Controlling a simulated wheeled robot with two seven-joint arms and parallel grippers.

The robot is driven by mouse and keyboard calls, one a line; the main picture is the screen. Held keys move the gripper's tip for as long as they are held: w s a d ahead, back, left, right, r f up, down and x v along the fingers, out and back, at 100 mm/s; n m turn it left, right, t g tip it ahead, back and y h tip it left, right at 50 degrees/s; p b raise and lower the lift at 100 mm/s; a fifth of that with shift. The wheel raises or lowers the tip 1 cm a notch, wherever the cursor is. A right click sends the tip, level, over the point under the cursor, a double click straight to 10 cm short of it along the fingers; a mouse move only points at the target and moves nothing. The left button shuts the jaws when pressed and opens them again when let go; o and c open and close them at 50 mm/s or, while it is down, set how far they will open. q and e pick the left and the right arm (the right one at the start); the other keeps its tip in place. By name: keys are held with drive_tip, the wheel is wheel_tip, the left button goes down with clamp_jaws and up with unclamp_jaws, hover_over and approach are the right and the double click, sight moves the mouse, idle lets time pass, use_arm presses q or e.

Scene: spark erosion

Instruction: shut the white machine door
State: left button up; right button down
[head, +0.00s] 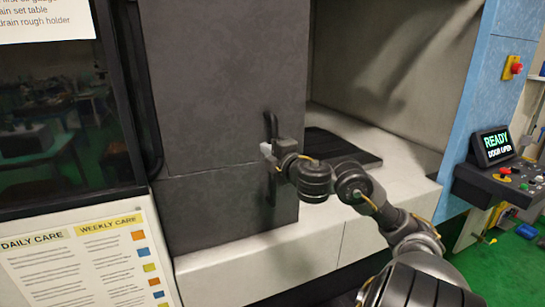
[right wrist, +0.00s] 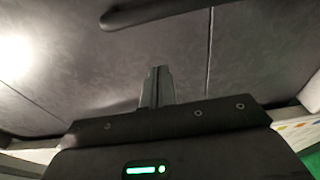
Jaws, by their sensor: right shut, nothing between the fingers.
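The machine door (head: 225,80) looks dark grey, not white, in the head view. It stands open, with the machine's opening (head: 385,65) exposed to its right. A dark upright handle (head: 271,124) is near the door's right edge. My right gripper (head: 267,150) is shut and empty in front of the handle, hiding its middle; I cannot tell whether they touch. In the right wrist view, the shut fingers (right wrist: 157,85) point at the grey door surface (right wrist: 90,75), and the dark handle bar (right wrist: 170,13) crosses the top. My left gripper is not in view.
A control panel (head: 490,185) at the right has a screen (head: 493,146) reading "READY DOOR OPEN". A pale ledge (head: 270,265) runs below the door. A dark slab (head: 345,146) lies inside the opening. A care sheet (head: 90,260) hangs at the lower left.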

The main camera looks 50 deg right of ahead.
drive_tip(key=w+d+b, duration=0.3)
drive_tip(key=w+d, duration=0.1)
drive_tip(key=d, duration=0.1)
drive_tip(key=shift+d, duration=0.25)
idle(0.3)
drive_tip(key=shift+s, duration=0.1)
